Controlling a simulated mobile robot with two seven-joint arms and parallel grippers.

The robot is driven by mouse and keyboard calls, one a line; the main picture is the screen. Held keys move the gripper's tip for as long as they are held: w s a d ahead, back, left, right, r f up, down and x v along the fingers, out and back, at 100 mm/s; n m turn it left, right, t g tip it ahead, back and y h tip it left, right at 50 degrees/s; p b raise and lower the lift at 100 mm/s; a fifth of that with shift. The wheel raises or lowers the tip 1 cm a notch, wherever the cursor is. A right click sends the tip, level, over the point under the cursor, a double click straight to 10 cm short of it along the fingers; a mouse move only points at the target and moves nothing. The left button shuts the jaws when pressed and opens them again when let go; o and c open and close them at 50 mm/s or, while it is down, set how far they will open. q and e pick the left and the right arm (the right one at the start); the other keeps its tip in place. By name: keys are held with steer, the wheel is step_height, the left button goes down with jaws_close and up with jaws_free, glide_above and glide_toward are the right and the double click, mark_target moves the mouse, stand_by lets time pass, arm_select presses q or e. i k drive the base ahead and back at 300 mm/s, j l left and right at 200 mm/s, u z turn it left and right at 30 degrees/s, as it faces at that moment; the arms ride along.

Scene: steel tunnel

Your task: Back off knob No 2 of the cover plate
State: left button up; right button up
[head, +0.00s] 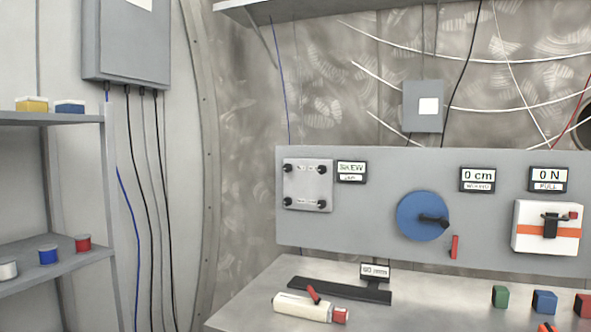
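The cover plate (306,185) is a pale grey square at the left end of the grey upright panel. A dark knob sits at each corner: upper left (288,168), upper right (322,169), lower left (288,202) and lower right (322,202). Small labels lie between the knobs, too small to read, so I cannot tell which knob is No 2. A small display (351,171) right of the plate seems to read SKEW, with a smaller line under it.
The panel (380,232) also bears a blue handwheel (419,216), a red lever (454,246) and a white box with an orange band (532,243). On the bench (430,300) lie a white cylinder (301,307), a dark bar (335,290) and coloured blocks. A shelf (50,255) stands left.

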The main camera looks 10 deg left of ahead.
mark_target(323, 169)
steer(key=i+j+u, duration=0.3)
steer(key=i+j, duration=0.45)
